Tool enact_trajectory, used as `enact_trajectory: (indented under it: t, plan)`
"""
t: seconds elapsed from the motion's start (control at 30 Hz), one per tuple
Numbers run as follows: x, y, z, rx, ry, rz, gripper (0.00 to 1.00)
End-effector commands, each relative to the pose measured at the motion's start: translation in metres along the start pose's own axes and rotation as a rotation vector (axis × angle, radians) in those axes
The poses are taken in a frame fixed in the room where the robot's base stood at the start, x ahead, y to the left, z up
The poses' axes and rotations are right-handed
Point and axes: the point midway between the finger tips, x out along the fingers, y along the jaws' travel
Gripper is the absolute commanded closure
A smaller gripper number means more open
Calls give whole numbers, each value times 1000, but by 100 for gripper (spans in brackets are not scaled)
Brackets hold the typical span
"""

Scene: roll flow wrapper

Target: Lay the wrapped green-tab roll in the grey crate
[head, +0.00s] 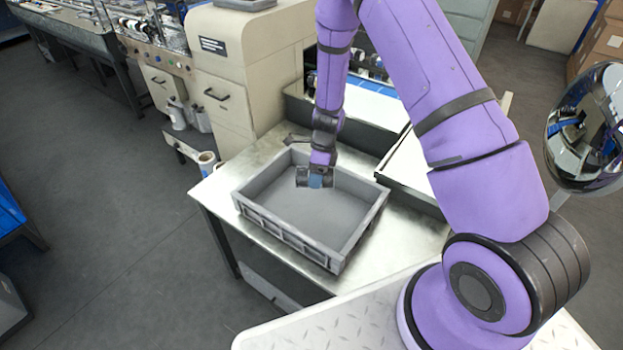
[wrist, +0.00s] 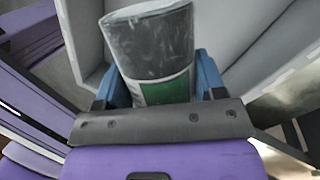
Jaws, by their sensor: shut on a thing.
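The grey crate (head: 362,222) stands on a metal table and looks empty inside, apart from what my gripper holds. My gripper (head: 316,180) is inside or just over the crate, near its back wall. In the wrist view, my gripper (wrist: 160,88) is shut on the wrapped roll (wrist: 150,45), with a blue finger on each side. The roll is dark with a clear, shiny wrap and a green label (wrist: 168,90) near the gripper. The crate's pale grey walls (wrist: 85,35) show around it. I cannot tell whether the roll touches the crate floor.
The metal table (head: 222,188) extends around the crate. A white-surfaced tray (head: 408,160) lies behind it to the right. A beige machine cabinet (head: 232,85) stands at the back left. The crate floor in front of my gripper is clear.

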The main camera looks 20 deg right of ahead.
Motion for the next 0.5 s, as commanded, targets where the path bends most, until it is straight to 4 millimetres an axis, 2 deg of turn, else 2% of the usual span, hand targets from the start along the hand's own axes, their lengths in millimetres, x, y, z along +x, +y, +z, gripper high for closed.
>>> enact_trajectory:
  t: [0.1, 0.2, 0.5]
  plan:
    - [4, 3, 2, 215, -85, 1, 71]
    - [6, 6, 6, 344, -137, -1, 71]
    - [10, 9, 10, 503, -206, -9, 71]
